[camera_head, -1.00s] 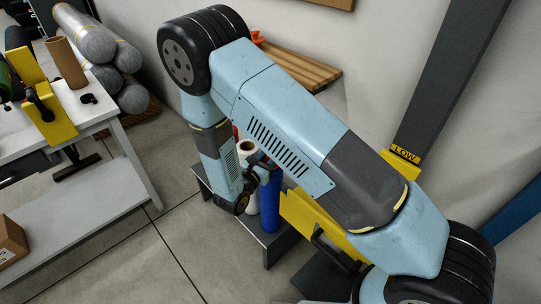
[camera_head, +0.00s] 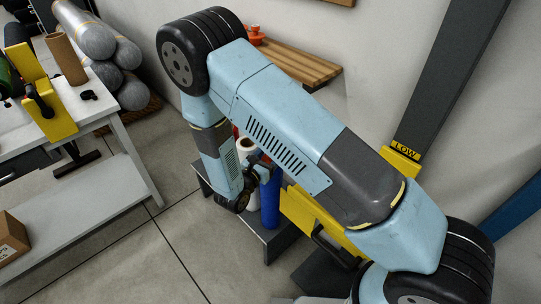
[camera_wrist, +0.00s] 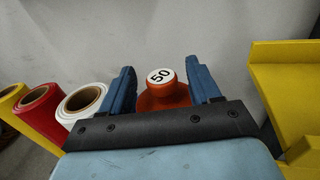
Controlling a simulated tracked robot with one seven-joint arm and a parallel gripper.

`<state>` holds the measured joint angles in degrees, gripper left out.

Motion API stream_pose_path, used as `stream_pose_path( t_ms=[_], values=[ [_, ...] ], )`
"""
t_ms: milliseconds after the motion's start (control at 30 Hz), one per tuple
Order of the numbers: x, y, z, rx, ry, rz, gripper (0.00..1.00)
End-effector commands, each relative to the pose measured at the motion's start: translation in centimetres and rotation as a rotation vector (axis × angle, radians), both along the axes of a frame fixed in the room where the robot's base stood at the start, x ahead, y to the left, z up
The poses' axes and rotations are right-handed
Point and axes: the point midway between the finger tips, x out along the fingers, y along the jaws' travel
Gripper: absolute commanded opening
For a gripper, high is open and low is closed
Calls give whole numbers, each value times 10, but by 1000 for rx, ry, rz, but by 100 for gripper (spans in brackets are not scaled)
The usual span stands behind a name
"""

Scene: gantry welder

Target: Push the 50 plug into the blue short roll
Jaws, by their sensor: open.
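The 50 plug (camera_wrist: 160,77) has a white top marked "50" and an orange body. In the wrist view it stands between the two blue fingers of my gripper (camera_wrist: 157,66), which are open with a gap on each side of its top. Its lower part is hidden behind the gripper's dark bar, so I cannot tell how it sits in a roll. The blue short roll (camera_head: 270,205) stands upright on a low dark stand in the head view. My gripper (camera_head: 262,165) is at its top end, mostly hidden by my arm.
White (camera_wrist: 84,100), red (camera_wrist: 42,106) and yellow (camera_wrist: 10,98) rolls stand left of my gripper. A yellow frame (camera_wrist: 285,85) rises close on the right. A wall is behind. A wooden shelf (camera_head: 290,65) holds orange pieces; a workbench (camera_head: 95,195) stands left.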

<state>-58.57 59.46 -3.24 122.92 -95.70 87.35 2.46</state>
Motion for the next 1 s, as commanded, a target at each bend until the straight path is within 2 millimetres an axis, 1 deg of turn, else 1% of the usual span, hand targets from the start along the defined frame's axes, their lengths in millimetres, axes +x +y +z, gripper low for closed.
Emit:
stream_pose_path(
  t_ms=[167, 267, 500, 700, 900, 1000],
  values=[
    [-11, 6, 0, 0, 1, 1, 62],
    [-26, 14, -1, 0, 2, 4, 62],
    [-68, 36, -1, 0, 1, 4, 62],
    [-99, 52, -1, 0, 1, 3, 62],
    [-118, 62, -1, 0, 0, 1, 62],
    [-121, 63, -1, 0, 0, 1, 62]
  ],
)
